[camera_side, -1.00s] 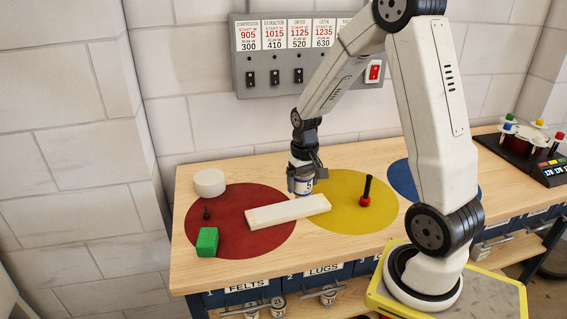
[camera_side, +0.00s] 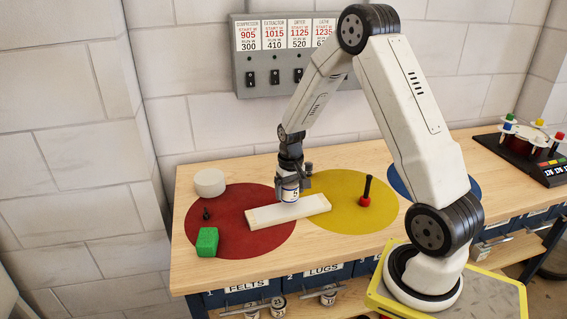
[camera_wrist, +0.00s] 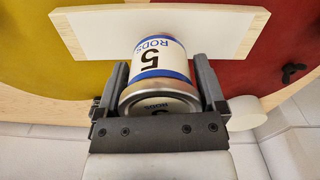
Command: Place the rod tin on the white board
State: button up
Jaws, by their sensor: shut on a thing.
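The rod tin (camera_side: 290,190) is a small can with a white and blue label. The wrist view shows "RODS" and "5" on the label of the tin (camera_wrist: 160,62). My gripper (camera_side: 292,178) is shut on the tin, with one finger on each side in the wrist view (camera_wrist: 166,88). The white board (camera_side: 312,206) is a long pale block lying across the red and yellow discs. The tin is upright at the board, over its middle in the side view. I cannot tell whether its base touches the board (camera_wrist: 90,32).
On or near the red disc (camera_side: 270,238) are a green block (camera_side: 207,242), a small black piece (camera_side: 206,214) and a white round block (camera_side: 209,182). A red and black peg (camera_side: 366,194) stands on the yellow disc (camera_side: 335,222). A switch panel (camera_side: 290,58) hangs on the wall behind.

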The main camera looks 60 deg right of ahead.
aim_at(289, 198)
jog(key=shift+w+d+f, duration=0.1)
jog(key=shift+w+f, duration=0.1)
jog(key=shift+f, duration=1.55)
jog(key=shift+f, duration=0.15)
jog(key=o, duration=1.1)
notch_tip(289, 198, up, 12)
jog(key=shift+r, duration=0.2)
